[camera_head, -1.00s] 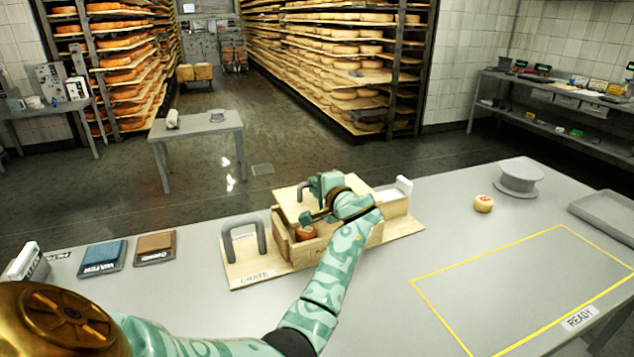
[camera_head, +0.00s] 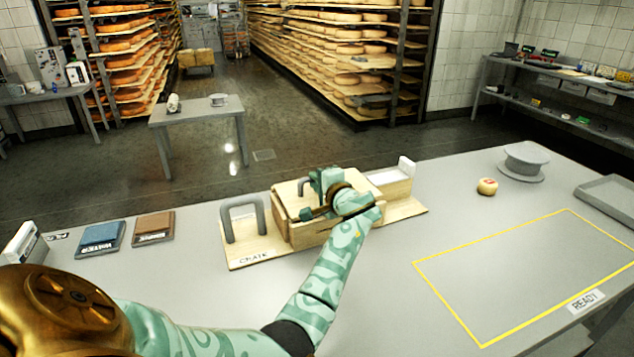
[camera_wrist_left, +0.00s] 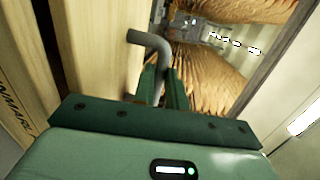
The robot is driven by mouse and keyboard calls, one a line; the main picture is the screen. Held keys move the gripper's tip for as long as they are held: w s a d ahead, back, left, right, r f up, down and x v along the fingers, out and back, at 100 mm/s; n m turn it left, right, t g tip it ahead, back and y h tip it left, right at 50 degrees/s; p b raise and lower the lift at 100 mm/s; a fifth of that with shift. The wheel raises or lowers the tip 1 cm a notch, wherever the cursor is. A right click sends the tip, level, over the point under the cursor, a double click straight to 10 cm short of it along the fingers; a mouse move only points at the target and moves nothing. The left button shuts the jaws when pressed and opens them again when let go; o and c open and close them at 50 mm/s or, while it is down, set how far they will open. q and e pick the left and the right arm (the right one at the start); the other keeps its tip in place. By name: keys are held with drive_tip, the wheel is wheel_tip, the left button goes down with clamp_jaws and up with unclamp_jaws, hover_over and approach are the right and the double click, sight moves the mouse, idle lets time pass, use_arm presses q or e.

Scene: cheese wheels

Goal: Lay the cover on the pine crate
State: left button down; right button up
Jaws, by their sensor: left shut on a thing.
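The pine crate (camera_head: 308,236) stands on a wooden board marked CRATE (camera_head: 250,256) on the grey table. The pale wooden cover (camera_head: 287,191) is over the crate's top. My left gripper (camera_head: 322,184) is shut on the cover's grey handle, which shows between its fingers in the left wrist view (camera_wrist_left: 148,42). There the cover (camera_wrist_left: 90,50) appears close against the crate (camera_wrist_left: 22,75). My arm and hand hide part of the cover, so I cannot tell whether it sits flush. The inside of the crate is hidden. My right gripper is out of view.
A small cheese (camera_head: 487,187) and a grey spool-shaped stand (camera_head: 524,162) are right. The yellow-outlined READY area (camera_head: 530,275) is empty.

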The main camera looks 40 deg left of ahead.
use_arm(q)
drive_tip(key=shift+f+b, duration=0.4)
drive_tip(key=shift+f, duration=0.35)
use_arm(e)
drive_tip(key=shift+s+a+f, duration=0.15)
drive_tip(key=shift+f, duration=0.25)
use_arm(q)
drive_tip(key=c, duration=1.3)
unclamp_jaws()
drive_tip(key=shift+c, duration=0.2)
